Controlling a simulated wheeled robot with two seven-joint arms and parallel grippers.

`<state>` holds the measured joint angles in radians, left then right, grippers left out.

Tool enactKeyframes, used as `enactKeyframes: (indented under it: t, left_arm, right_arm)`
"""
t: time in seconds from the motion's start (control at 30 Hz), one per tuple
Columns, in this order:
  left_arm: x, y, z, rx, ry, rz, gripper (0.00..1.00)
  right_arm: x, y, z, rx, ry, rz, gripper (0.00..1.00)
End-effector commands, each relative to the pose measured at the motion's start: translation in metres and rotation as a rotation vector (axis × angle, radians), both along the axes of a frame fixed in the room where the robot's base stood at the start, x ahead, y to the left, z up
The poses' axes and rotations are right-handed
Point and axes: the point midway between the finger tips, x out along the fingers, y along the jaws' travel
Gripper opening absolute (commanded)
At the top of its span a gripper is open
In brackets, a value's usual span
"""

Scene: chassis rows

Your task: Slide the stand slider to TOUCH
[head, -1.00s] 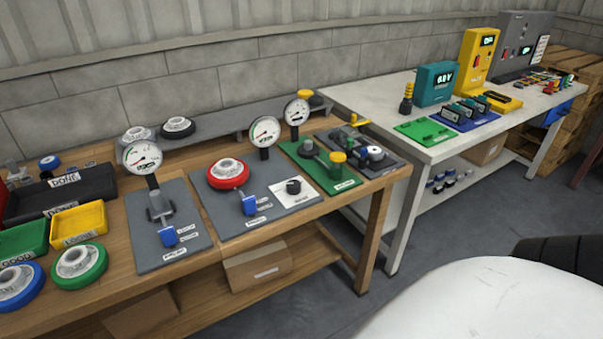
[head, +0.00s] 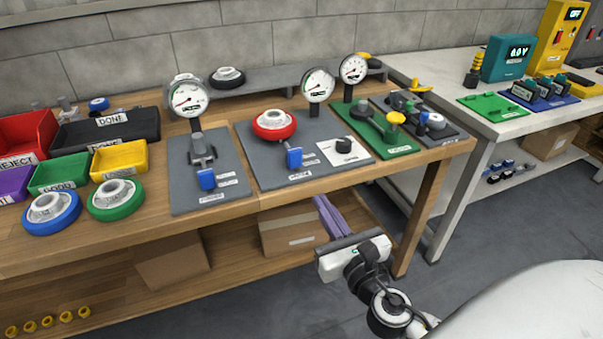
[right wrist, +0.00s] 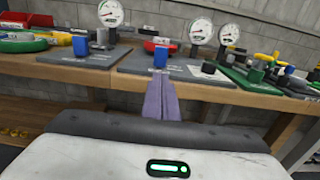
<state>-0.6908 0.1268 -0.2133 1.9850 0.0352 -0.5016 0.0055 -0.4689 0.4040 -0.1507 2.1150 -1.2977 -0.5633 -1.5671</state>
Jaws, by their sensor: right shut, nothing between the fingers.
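Two grey plates on the wooden bench each carry a blue slider knob and a dial gauge. The left plate (head: 235,170) has a blue knob (head: 206,180) in front of a grey clamp-like part. The middle plate (head: 262,168) has a blue knob (head: 294,159) beside a red-rimmed wheel (head: 273,124). Small white labels lie by both knobs, too small to read. My right gripper (head: 322,202) has purple fingers, shut and empty, in front of the bench edge below the middle plate. In the right wrist view its fingertips (right wrist: 159,80) appear just below the middle blue knob (right wrist: 160,58). My left gripper is out of view.
A white knob panel (head: 345,152) sits right of the middle knob. A green plate (head: 375,138) with a yellow knob lies further right. Gauges stand behind. Bins and wheels fill the left of the bench. Cardboard boxes (head: 290,232) sit on the lower shelf.

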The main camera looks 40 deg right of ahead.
Motion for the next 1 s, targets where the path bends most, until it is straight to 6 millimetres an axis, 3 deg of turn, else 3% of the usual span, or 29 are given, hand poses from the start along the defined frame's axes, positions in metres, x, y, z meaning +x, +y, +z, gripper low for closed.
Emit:
enactKeyframes:
  t: [0.5, 0.7, 1.0]
  left_arm:
    - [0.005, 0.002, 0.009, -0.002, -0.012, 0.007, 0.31]
    - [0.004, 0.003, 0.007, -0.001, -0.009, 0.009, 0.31]
    - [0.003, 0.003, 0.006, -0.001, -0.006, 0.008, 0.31]
  right_arm:
    - [0.101, -0.024, 0.001, 0.004, -0.001, -0.001, 0.0]
    - [0.118, -0.028, 0.0, 0.006, 0.002, 0.0, 0.0]
    - [0.121, -0.029, -0.001, 0.007, 0.002, 0.0, 0.0]
